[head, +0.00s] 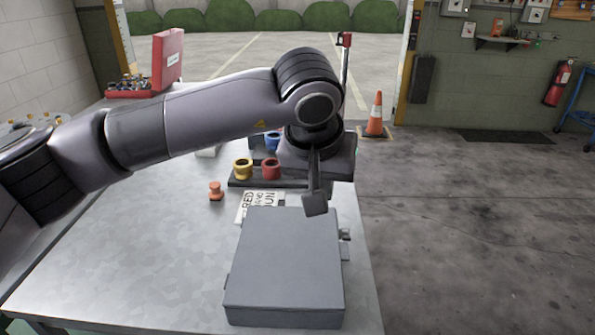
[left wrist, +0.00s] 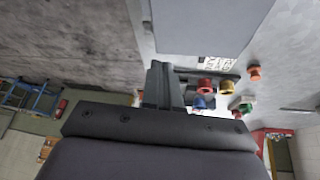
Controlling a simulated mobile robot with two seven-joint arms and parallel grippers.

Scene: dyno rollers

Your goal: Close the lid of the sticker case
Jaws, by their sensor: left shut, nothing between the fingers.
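The grey sticker case (head: 285,262) sits on the near part of the metal table, its flat lid lying down over the body, with no gap that I can see. Small fittings show on its right side. The case also shows at the top of the left wrist view (left wrist: 205,22). My left gripper (head: 315,203) points down just above the case's far right end, its fingers shut and empty. The fingers also show in the left wrist view (left wrist: 163,85). I cannot tell whether they touch the lid. My right gripper is not in view.
Behind the case lie a printed sheet (head: 255,207), an orange spool (head: 216,191) and a dark rack with yellow (head: 242,169), red (head: 271,169) and blue rings. An open red case (head: 166,62) stands at the far left. The table left of the grey case is clear.

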